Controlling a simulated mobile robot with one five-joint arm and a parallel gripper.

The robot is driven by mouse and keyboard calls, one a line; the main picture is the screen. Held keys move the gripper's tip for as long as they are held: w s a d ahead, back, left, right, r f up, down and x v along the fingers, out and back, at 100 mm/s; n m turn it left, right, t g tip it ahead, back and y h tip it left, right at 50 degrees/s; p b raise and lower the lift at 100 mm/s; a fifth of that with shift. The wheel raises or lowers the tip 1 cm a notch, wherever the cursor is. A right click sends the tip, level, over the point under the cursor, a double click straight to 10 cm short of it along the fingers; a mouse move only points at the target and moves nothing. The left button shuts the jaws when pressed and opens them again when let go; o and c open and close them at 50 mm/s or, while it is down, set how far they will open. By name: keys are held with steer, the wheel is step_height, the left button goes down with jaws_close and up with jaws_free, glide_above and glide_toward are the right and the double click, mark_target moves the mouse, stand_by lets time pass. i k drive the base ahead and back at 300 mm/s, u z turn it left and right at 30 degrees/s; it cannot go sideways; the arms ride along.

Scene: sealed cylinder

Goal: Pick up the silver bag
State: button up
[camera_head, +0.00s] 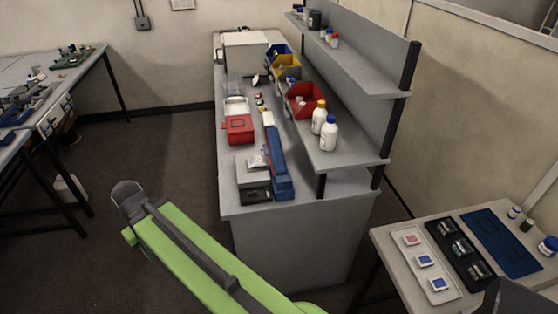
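A small crumpled silvery-white item (257,161), which may be the silver bag, lies on top of a grey box-like device (252,176) near the front end of the long grey bench. It is too small to tell for sure. My green arm reaches up from the bottom of the view, and its dark grey rounded end is left of the bench, over the floor and apart from the item. No gripper fingers show.
The bench (295,203) also holds a long blue device (277,165), a red box (238,129), bins and white bottles (328,133) on a shelf. A table (395,260) with trays stands at right. Another bench stands at left. Dark floor lies open between.

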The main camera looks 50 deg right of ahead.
mark_target(259, 162)
steer(key=i, duration=1)
steer(key=z, duration=0.1)
